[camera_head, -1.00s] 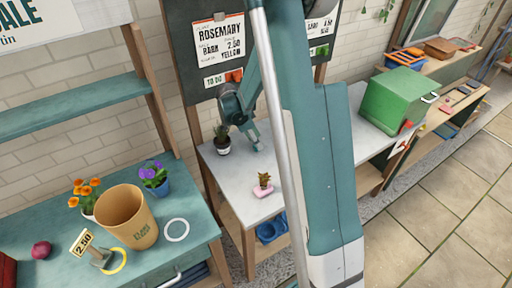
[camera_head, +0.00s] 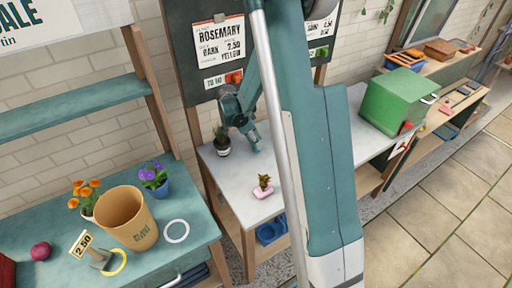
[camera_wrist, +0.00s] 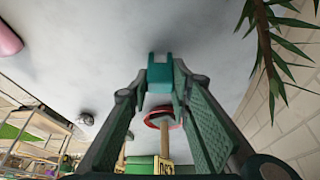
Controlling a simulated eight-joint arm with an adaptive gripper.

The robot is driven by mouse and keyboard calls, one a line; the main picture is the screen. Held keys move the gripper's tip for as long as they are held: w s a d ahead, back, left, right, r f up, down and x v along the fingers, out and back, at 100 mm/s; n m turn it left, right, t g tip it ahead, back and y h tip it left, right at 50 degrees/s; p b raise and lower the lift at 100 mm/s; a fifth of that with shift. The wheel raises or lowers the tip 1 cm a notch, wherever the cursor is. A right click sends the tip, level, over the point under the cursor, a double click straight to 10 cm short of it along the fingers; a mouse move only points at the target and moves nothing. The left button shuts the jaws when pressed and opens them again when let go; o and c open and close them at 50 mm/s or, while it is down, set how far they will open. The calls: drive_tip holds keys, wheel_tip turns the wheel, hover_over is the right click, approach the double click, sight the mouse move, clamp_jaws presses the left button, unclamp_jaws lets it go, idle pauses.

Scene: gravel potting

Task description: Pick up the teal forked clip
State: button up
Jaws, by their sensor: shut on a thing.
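The teal forked clip (camera_wrist: 160,72) sits between my fingertips in the wrist view, against the pale bench top. My gripper (camera_wrist: 158,90) is shut on it, with one finger on each side. In the head view my gripper (camera_head: 255,146) is low over the white bench, just right of a dark pot with a green plant (camera_head: 223,148). The clip is too small there to tell apart from the fingers. I cannot tell whether the clip still touches the bench.
A small plant in a pink dish (camera_head: 263,193) stands on the white bench (camera_head: 232,185) in front of my gripper. Spiky leaves (camera_wrist: 275,45) hang close at the right in the wrist view. A green box (camera_head: 395,100) stands further right. The bench between is clear.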

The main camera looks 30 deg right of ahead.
drive_tip(key=shift+r, duration=0.15)
drive_tip(key=shift+r+p, duration=0.7)
drive_tip(key=shift+r, duration=4.2)
